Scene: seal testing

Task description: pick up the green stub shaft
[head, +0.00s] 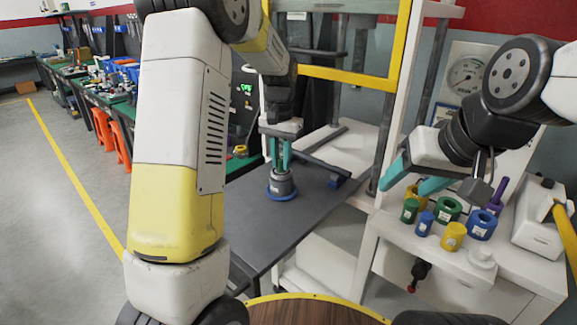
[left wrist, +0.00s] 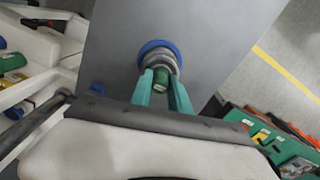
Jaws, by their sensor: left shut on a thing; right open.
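The green stub shaft (left wrist: 161,76) shows in the left wrist view as a short green cylinder between my left fingers. It stands at a grey stepped housing with a blue ring (left wrist: 157,47). In the head view the housing (head: 281,184) and its blue base ring sit on the dark grey table; the shaft is hidden there. My left gripper (head: 279,160) points down over the housing; it also shows in the left wrist view (left wrist: 163,82), shut on the shaft. I cannot tell whether the shaft is lifted. My right gripper (head: 409,184) is open and empty, above the white table.
The dark grey table (head: 325,212) is mostly clear around the housing. The white table (head: 400,238) at right holds a small green part (head: 410,210), a green ring-like part (head: 447,208), blue parts, yellow parts and a purple part (head: 496,196). A white-and-yellow frame (head: 398,90) stands behind.

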